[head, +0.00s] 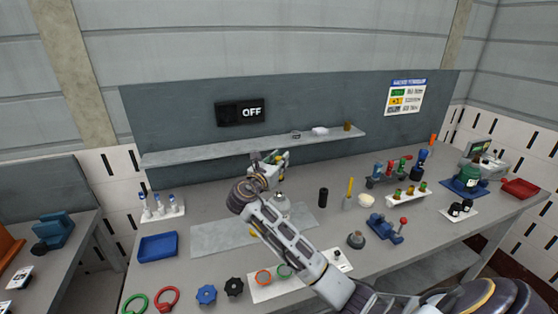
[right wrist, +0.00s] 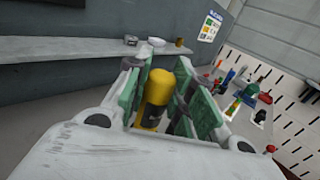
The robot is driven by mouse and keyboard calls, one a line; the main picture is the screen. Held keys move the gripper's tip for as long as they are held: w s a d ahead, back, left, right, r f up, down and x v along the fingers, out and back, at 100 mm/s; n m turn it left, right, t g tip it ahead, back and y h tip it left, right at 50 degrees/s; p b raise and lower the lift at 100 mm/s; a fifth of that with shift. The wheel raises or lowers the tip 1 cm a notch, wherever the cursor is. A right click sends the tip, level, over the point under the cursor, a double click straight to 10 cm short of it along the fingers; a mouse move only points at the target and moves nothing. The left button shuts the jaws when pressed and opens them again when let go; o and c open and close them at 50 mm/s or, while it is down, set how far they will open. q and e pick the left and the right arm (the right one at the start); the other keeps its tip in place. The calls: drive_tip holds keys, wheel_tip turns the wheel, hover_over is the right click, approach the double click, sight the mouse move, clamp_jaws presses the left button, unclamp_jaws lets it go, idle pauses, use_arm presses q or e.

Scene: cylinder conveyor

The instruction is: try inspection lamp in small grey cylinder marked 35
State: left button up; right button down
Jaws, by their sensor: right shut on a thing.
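My right gripper (head: 280,158) is raised above the back middle of the bench, in front of the shelf. In the right wrist view its green-padded fingers (right wrist: 172,95) are shut on a yellow rod-like thing with a dark band, which looks like the inspection lamp (right wrist: 157,88). In the head view the fingers and arm mostly hide it. A small grey cylinder-like piece (head: 280,205) stands on the grey mat (head: 215,238), below the gripper and partly behind my forearm. I cannot read a 35 on it. My left gripper is not in view.
A shelf (head: 200,152) with small items runs behind the gripper. A black cylinder (head: 323,197) and a yellow-topped upright tool (head: 349,190) stand right of the mat. A blue tray (head: 158,247) lies left. Coloured rings and knobs line the front edge. A wall display (head: 240,112) reads OFF.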

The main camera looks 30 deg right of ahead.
drive_tip(key=shift+f+b, duration=0.3)
drive_tip(key=shift+f, duration=1.1)
idle(0.4)
drive_tip(key=shift+r, duration=0.15)
idle(0.8)
drive_tip(key=shift+r+p, duration=2.45)
drive_tip(key=shift+p, duration=0.6)
drive_tip(key=shift+r, duration=2.4)
drive_tip(key=shift+f, duration=0.15)
